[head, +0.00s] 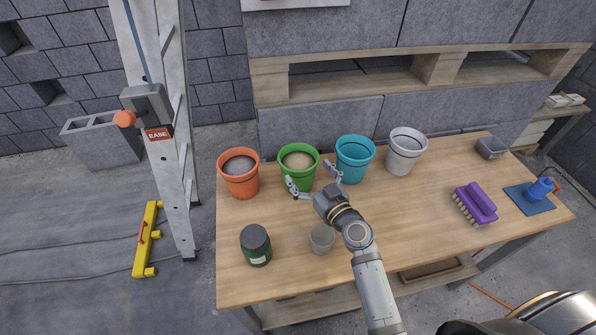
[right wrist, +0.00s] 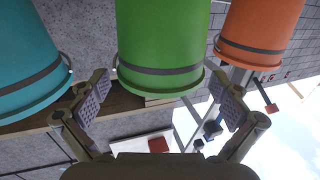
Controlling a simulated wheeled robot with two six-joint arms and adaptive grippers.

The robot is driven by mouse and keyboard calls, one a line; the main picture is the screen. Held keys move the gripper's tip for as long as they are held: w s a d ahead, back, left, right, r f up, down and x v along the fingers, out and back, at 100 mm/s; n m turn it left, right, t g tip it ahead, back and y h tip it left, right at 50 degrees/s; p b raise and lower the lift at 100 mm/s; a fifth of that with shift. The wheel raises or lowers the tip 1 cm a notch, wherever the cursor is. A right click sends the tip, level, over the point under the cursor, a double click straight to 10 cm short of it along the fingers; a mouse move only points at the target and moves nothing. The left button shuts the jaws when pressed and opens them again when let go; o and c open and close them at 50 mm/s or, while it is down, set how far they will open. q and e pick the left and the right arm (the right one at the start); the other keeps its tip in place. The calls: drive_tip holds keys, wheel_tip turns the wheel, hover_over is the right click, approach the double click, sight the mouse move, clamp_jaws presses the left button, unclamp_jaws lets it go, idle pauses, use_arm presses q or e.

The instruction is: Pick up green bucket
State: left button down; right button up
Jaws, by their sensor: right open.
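The green bucket (head: 299,178) stands upright on the wooden table, between the orange bucket (head: 240,186) and the teal bucket (head: 354,170). My right gripper (head: 314,184) is open in front of it, its two fingers spread to either side of the bucket's front. In the right wrist view the green bucket (right wrist: 163,60) appears upside down, centred beyond the open fingers. The teal bucket (right wrist: 25,65) is close to the finger on the left of that view. Contact between fingers and bucket cannot be told. My left gripper is not in view.
A white bucket (head: 403,155) stands right of the teal one. A dark green jar (head: 256,247) and a small grey cup (head: 322,239) are near the front. A purple brush (head: 475,204) lies to the right. The table's (head: 420,216) middle right is clear.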

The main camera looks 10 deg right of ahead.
sight(291, 149)
drive_tip(key=shift+w+a+r, duration=0.1)
drive_tip(key=shift+w, duration=0.15)
drive_tip(key=p+x, duration=0.1)
drive_tip(key=x, duration=0.3)
drive_tip(key=shift+p, duration=0.35)
drive_tip(key=shift+w+a, duration=0.15)
drive_tip(key=shift+w, duration=0.2)
drive_tip(key=shift+s, duration=0.1)
drive_tip(key=shift+c, duration=0.7)
drive_tip(key=c, duration=0.7)
drive_tip(key=shift+c, duration=1.1)
